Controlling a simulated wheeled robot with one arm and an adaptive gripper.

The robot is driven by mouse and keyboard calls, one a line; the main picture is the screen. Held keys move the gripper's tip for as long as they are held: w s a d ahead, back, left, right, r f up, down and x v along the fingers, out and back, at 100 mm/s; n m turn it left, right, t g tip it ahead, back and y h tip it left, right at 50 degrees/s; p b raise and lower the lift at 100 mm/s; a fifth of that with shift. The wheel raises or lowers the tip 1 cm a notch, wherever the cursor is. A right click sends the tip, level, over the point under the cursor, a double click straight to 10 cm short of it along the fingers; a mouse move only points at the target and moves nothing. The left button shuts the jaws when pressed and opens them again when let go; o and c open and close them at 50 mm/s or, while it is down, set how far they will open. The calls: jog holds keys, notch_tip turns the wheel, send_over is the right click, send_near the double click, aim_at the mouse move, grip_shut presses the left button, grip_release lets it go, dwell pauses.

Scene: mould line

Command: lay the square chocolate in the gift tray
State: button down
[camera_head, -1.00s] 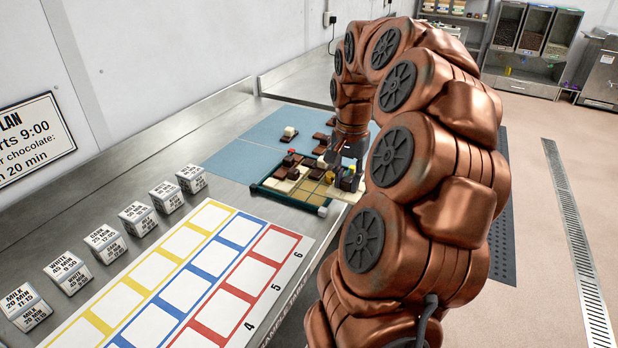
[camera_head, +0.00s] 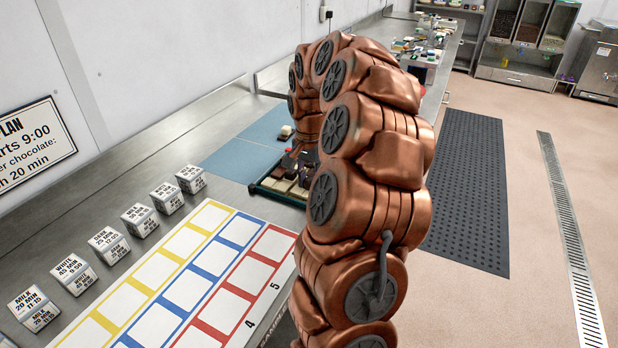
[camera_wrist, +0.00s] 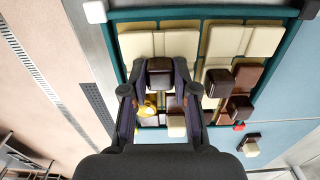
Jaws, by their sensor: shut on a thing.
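My gripper (camera_wrist: 160,72) shows in the wrist view, its two dark fingers closed on the sides of a dark brown piece, the square chocolate (camera_wrist: 160,80). The gift tray (camera_wrist: 121,55), with a teal rim, lies beneath it, and the chocolate appears over the tray's cream cells. I cannot tell whether it touches the tray floor. Other dark and brown pieces stand in the tray right of my gripper. In the head view my arm hides most of the tray (camera_head: 275,194) and the fingers.
A yellow piece (camera_wrist: 150,106) and a cream-topped piece (camera_wrist: 176,126) are close to my fingers. A cream-topped chocolate (camera_wrist: 250,147) lies outside the tray on a blue mat (camera_head: 240,160). A white chart (camera_head: 200,270) with coloured squares and several label blocks (camera_head: 108,245) occupy the nearer bench.

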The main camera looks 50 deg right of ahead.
aim_at(309, 180)
jog(key=shift+f+b, duration=0.3)
jog(key=shift+f, duration=0.05)
jog(key=c, duration=0.9)
grip_release()
jog(key=shift+r, duration=0.1)
jog(key=shift+r, duration=0.1)
notch_tip(309, 180, up, 12)
jog(key=b, duration=0.2)
jog(key=shift+r, duration=0.1)
